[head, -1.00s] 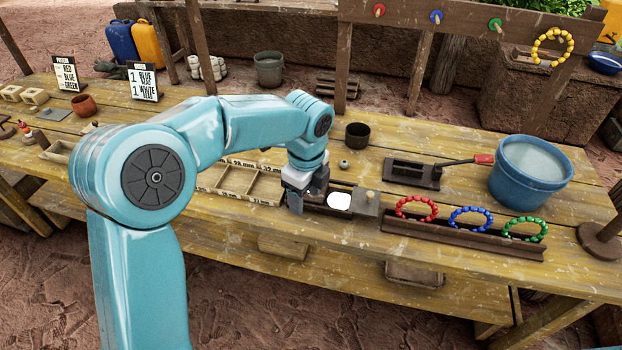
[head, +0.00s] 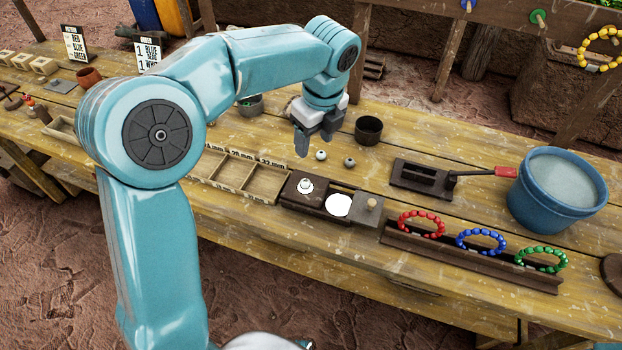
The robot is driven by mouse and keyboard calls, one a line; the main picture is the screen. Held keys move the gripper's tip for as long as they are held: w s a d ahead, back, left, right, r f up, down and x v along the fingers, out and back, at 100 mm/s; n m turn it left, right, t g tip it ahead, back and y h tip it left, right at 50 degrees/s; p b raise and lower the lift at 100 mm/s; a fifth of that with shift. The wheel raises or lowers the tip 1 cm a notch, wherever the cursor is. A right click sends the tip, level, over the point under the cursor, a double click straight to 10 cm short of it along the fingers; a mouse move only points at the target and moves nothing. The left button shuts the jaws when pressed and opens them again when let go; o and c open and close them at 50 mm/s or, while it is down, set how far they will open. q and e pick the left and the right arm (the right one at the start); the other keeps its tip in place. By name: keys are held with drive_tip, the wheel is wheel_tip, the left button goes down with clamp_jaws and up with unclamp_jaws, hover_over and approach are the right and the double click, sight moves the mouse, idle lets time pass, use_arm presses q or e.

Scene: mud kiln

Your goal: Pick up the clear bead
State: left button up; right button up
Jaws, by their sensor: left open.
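Two small round beads lie on the bench just behind the dark wooden block (head: 288,200): a pale bead (head: 321,155) and a greyer bead (head: 349,162). A small white or clear piece (head: 305,186) sits on the block, left of a bright white disc (head: 338,205). I cannot tell for sure which of these is the clear bead. My left gripper (head: 315,139) is open, points down and seems empty. It is above the bench, behind the block and close to the pale bead, apart from it as far as I can see. My right gripper is not in view.
A dark cup (head: 368,130) stands right behind the beads. A sectioned wooden tray (head: 236,176) adjoins the block on the left. A dark press with a red handle (head: 425,178), a blue bucket (head: 555,195) and a rack (head: 470,258) with red, blue and green bead rings stand to the right.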

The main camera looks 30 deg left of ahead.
use_arm(q)
hover_over(306, 181)
drive_tip(key=s, duration=0.1)
drive_tip(key=f, duration=1)
drive_tip(key=shift+d+f+b, duration=0.2)
drive_tip(key=shift+d+b, duration=0.1)
drive_tip(key=shift+d, duration=0.1)
drive_tip(key=f, duration=0.3)
drive_tip(key=a+f, duration=0.1)
drive_tip(key=f, duration=0.1)
drive_tip(key=shift+w+f, duration=0.1)
drive_tip(key=shift+w, duration=0.25)
drive_tip(key=shift+d, duration=0.15)
clamp_jaws()
